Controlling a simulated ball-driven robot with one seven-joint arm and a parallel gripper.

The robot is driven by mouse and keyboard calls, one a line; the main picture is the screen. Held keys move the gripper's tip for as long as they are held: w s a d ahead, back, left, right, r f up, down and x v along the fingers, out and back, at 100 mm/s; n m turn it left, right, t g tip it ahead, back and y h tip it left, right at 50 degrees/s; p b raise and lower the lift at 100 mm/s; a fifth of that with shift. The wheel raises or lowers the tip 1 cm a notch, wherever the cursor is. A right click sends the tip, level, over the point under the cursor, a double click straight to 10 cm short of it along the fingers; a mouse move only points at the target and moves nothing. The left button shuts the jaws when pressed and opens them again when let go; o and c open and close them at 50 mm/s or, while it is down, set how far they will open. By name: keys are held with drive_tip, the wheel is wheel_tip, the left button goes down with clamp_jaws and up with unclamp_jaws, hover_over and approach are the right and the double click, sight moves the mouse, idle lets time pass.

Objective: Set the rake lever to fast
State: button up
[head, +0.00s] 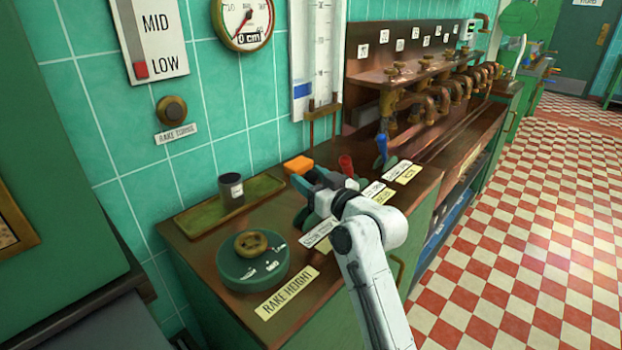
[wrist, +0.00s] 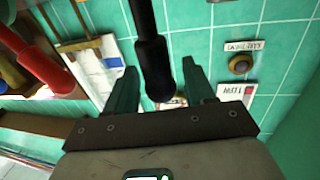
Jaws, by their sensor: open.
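My gripper (head: 304,200) is over the counter's lever area, and its two dark green fingers stand apart in the wrist view (wrist: 160,88). A black lever handle (wrist: 147,35) runs down between the fingers there, with gaps on both sides. I cannot tell for sure that it is the rake lever. In the head view my gripper hides it. A red lever (head: 346,165) stands just beyond my gripper and shows at the left in the wrist view (wrist: 40,60). A blue lever (head: 381,147) stands farther along. Small label plates (head: 318,234) lie by the levers, their words too small to read.
A rake height dial (head: 252,262) and a tray (head: 190,221) holding a dark cup (head: 231,190) are left of my gripper. An orange block (head: 298,165) is close behind it. Copper taps (head: 437,97) line the back. The checkered floor (head: 520,220) at right is clear.

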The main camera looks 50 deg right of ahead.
clamp_jaws()
idle(0.3)
drive_tip(key=shift+d+r, duration=0.1)
drive_tip(key=shift+d, duration=0.1)
drive_tip(key=d+m+p, duration=0.1)
drive_tip(key=d+f+m+p, duration=0.1)
drive_tip(key=d+m, duration=0.1)
drive_tip(key=d+m+g+p, duration=0.1)
drive_tip(key=d+m, duration=0.1)
drive_tip(key=shift+f, duration=0.25)
unclamp_jaws()
